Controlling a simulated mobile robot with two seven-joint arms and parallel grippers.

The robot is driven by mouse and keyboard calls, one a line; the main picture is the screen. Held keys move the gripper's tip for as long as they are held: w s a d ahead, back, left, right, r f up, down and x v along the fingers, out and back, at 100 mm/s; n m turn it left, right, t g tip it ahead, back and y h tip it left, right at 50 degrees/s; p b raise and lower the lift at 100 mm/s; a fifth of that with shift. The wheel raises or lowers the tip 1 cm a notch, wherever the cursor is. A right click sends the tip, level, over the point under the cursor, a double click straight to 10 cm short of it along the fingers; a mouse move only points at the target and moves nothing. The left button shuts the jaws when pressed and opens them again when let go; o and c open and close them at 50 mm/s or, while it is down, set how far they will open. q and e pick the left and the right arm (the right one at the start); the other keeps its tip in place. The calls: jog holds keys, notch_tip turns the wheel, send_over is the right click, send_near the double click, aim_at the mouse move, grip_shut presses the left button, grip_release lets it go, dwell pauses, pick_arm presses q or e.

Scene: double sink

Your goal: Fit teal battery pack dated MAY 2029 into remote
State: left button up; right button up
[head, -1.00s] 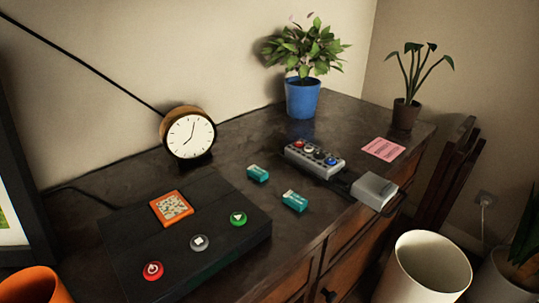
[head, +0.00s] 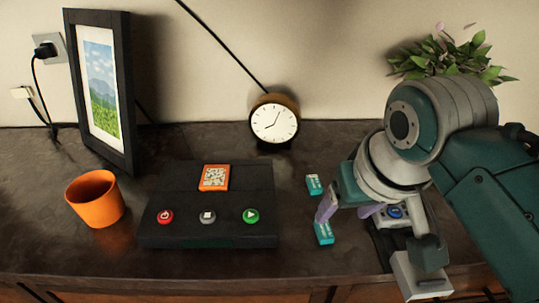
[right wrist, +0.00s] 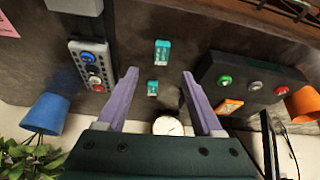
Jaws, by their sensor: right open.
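Two small teal battery packs lie apart on the dark desk: one farther back (head: 314,184), one nearer the front edge (head: 324,233). They also show in the right wrist view, the front one (right wrist: 162,52) and the back one (right wrist: 153,87). Their printed dates are too small to read. The grey remote (right wrist: 93,65) has coloured buttons; in the head view it (head: 395,214) is partly hidden by my right arm. My right gripper (head: 345,214) is open and empty above the desk, its purple fingers on either side of the packs in the wrist view. My left gripper is not in view.
A black box (head: 207,240) with several buttons and an orange tile (head: 214,177) stands left of the packs. A clock (head: 274,120), an orange cup (head: 95,199) and a picture frame (head: 128,130) stand around it. A light grey block (head: 417,275) lies beside the remote.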

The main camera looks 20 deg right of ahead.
jog(key=b, duration=0.2)
send_over(325, 230)
jog(key=s, duration=0.3)
jog(key=f, duration=0.4)
jog(key=shift+w+a+f, duration=0.15)
jog(key=shift+w+a, duration=0.1)
jog(key=b+x, duration=0.2)
jog(key=x, duration=0.3)
jog(key=shift+c, duration=0.3)
jog(key=shift+s, duration=0.1)
jog(key=shift+c, duration=1.4)
grip_shut()
